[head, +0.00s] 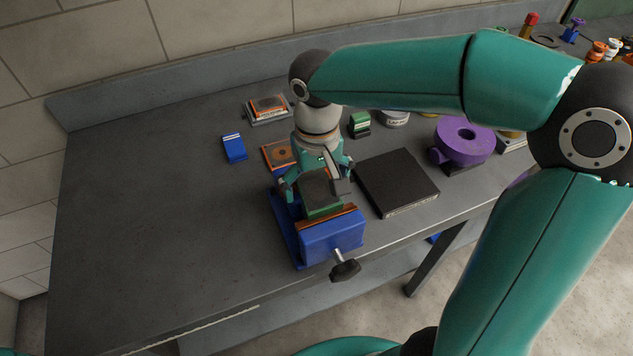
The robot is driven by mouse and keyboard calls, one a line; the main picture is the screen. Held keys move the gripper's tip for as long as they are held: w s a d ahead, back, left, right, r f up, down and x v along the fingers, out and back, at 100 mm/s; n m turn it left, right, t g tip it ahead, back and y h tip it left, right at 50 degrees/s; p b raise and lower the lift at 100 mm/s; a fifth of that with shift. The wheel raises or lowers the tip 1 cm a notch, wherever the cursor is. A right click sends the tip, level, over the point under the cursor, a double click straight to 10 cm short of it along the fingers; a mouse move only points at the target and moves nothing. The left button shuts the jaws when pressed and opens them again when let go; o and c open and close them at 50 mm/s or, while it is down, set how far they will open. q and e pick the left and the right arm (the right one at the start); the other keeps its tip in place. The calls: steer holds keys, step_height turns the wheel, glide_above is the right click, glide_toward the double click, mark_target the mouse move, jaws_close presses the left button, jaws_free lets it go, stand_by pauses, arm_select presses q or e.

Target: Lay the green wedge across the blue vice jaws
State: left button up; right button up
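The blue vice (332,236) stands at the table's front edge, with its black-knobbed screw handle pointing toward the front. A green wedge (323,209) with a dark upper face is at the vice jaws, behind the orange-brown jaw strip. My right gripper (316,188) points down over the vice, its two fingers on either side of the wedge. I cannot tell whether the fingers press on the wedge, or whether the wedge rests fully on the jaws. The gripper partly hides the rear jaw. My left gripper is not in view.
A flat black box (396,182) lies right of the vice. A purple roll (463,141) stands farther right. The table's left side is clear.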

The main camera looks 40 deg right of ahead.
mark_target(316, 190)
step_height(316, 190, up, 5)
steer(key=p, duration=0.4)
stand_by(0.3)
step_height(316, 190, up, 12)
stand_by(0.7)
steer(key=shift+f, duration=0.1)
stand_by(0.5)
